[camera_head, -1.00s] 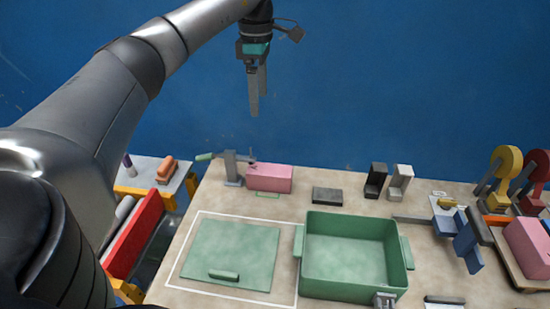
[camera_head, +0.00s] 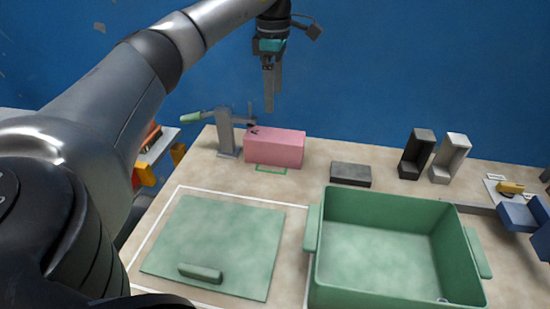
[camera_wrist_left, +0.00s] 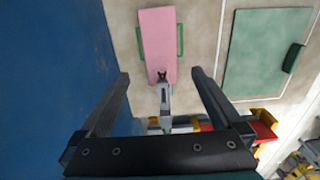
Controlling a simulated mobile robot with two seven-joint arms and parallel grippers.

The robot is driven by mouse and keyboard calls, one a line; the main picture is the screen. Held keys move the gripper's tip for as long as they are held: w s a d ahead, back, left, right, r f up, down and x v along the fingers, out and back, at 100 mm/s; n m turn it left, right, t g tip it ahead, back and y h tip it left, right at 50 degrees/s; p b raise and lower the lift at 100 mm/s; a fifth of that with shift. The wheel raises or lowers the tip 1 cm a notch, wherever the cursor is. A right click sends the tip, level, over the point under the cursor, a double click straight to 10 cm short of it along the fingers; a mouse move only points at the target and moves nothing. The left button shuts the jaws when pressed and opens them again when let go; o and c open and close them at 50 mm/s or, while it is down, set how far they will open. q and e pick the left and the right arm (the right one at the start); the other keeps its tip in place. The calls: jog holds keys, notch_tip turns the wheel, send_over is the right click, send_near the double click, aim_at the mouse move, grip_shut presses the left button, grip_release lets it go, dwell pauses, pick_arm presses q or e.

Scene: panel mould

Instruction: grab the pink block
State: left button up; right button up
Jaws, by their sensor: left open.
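The pink block (camera_head: 275,148) lies on the table at the back left, beside a grey clamp-like stand (camera_head: 226,135) with a green handle. My left gripper (camera_head: 273,95) hangs above and behind the block, fingers pointing down, apart from it. In the left wrist view the open fingers (camera_wrist_left: 160,75) have nothing between them at their tips, and the pink block (camera_wrist_left: 158,45) shows beyond them. A small dark tip of the stand reaches over the block's edge. My right gripper is not in view.
A green tray (camera_head: 312,280) stands at the right front. A green lid with a handle (camera_head: 220,240) lies inside a white outline at the left. A dark grey block (camera_head: 350,174) and two upright brackets (camera_head: 416,153) stand to the right. A blue wall rises behind.

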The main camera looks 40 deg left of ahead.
aim_at(274, 135)
pick_arm(q)
notch_tip(274, 135, down, 9)
jog(key=b, duration=0.3)
jog(key=shift+f, duration=0.1)
jog(key=shift+d+f+b, duration=0.1)
jog(key=shift+f+b, duration=0.7)
jog(key=shift+f, duration=0.8)
notch_tip(274, 135, down, 2)
jog(key=shift+f+b, duration=0.1)
jog(key=shift+b, duration=0.4)
jog(key=shift+f, duration=0.5)
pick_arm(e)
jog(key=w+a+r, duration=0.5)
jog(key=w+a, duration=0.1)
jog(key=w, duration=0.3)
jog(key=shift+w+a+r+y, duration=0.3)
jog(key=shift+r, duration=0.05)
pick_arm(q)
jog(key=shift+r, duration=0.1)
grip_shut()
